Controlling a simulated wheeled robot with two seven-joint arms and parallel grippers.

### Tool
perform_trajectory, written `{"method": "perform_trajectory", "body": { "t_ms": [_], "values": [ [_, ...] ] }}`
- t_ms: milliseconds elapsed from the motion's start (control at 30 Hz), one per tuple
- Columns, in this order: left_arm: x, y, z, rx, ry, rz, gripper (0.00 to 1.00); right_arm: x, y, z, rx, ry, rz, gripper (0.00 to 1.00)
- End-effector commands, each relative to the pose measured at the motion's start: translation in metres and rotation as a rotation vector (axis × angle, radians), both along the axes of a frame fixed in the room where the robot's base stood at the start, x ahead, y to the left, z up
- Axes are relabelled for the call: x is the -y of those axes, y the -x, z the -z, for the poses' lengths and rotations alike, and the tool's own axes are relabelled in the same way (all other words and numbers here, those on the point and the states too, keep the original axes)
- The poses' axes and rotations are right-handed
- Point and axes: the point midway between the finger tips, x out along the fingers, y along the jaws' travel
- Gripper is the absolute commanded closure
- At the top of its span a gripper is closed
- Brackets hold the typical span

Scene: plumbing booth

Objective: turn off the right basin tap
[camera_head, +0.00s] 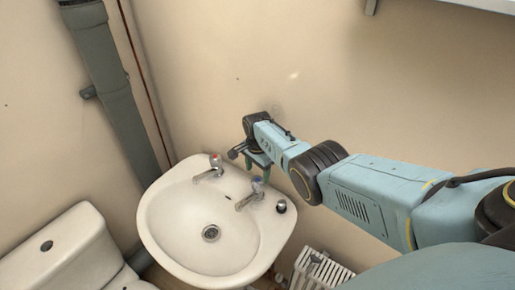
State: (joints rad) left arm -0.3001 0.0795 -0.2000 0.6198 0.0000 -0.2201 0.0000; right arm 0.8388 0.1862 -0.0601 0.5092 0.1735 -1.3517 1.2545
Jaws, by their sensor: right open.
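The right basin tap (251,195) stands at the back right of the white basin (165,237). It is chrome with a blue-marked top, and its spout points towards the bowl. The left tap (211,168), with a red-marked top, stands to its left. My right gripper (253,160) is open at the back rim, just above and behind the right tap. One finger comes very close to the tap's top; I cannot tell whether they touch. My left gripper is out of view.
A dark round item (281,206) sits on the basin's right rim. A white toilet cistern (62,250) stands at left, with a grey pipe (108,92) behind it. A white radiator (320,270) is below right. A shelf edge (480,4) shows at top right.

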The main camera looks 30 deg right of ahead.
Motion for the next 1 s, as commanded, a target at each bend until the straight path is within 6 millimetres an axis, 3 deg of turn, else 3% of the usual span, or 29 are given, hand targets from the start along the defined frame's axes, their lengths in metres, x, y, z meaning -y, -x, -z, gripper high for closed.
{"method": "perform_trajectory", "body": {
  "t_ms": [100, 400, 1000],
  "values": [
    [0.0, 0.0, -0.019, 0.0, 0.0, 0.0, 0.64, 0.0, 0.0, -0.031, 0.002, 0.002, 0.0, 0.35],
    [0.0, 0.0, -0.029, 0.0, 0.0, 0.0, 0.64, 0.0, 0.0, -0.07, -0.001, 0.001, 0.0, 0.35],
    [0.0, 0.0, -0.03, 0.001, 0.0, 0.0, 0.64, 0.0, 0.001, -0.079, -0.002, 0.001, 0.001, 0.35]
  ]
}}
